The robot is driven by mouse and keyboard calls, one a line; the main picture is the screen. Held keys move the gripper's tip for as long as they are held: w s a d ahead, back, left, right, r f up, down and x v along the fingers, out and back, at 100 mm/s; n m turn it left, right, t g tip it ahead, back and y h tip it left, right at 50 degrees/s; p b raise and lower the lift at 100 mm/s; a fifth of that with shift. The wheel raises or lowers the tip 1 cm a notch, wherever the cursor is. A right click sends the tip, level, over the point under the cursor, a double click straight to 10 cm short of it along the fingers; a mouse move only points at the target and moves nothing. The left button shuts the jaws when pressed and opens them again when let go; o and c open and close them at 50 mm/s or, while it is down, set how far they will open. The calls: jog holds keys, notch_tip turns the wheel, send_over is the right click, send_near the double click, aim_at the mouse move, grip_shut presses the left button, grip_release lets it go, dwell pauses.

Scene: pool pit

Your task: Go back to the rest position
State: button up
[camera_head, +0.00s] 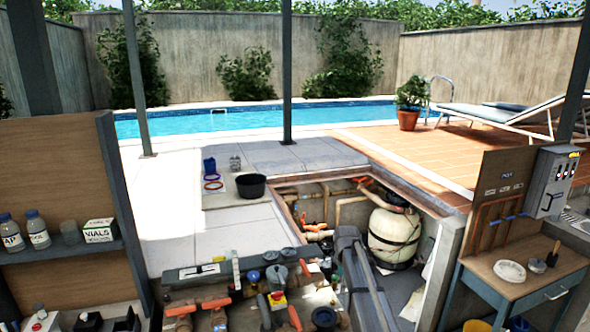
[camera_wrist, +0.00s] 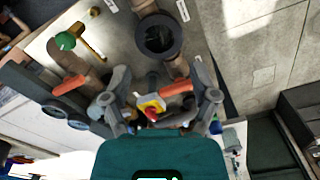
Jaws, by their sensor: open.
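My gripper (camera_wrist: 160,82) is open in the wrist view, its two grey fingers spread apart above the teal wrist body. Nothing is held between the fingers. A yellow and red knob (camera_wrist: 151,107) shows in the gap between them, farther off; I cannot tell its distance from the fingers. In the head view the same kind of yellow and red part (camera_head: 277,298) sits among pipes and valves on the bench. My gripper is hard to make out in the head view.
Pipes and orange-handled valves (camera_head: 213,303) crowd the bench at lower middle. A cream filter tank (camera_head: 394,236) stands in the pit behind. A wooden table (camera_head: 525,284) is at right, a shelf (camera_head: 72,250) with bottles at left. A black bowl (camera_head: 251,187) rests on paving.

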jog(key=s+f+m+b, duration=0.4)
jog(key=s+m, duration=0.1)
jog(key=s, duration=0.4)
jog(key=s+f+m+b, duration=0.4)
jog(key=s+m, duration=0.2)
jog(key=s, duration=0.4)
jog(key=s+f+m+b, duration=0.4)
jog(key=s+m, duration=0.1)
jog(key=s, duration=0.4)
jog(key=shift+s+d+f+m, duration=0.3)
jog(key=shift+d+m, duration=0.05)
jog(key=shift+m, duration=0.05)
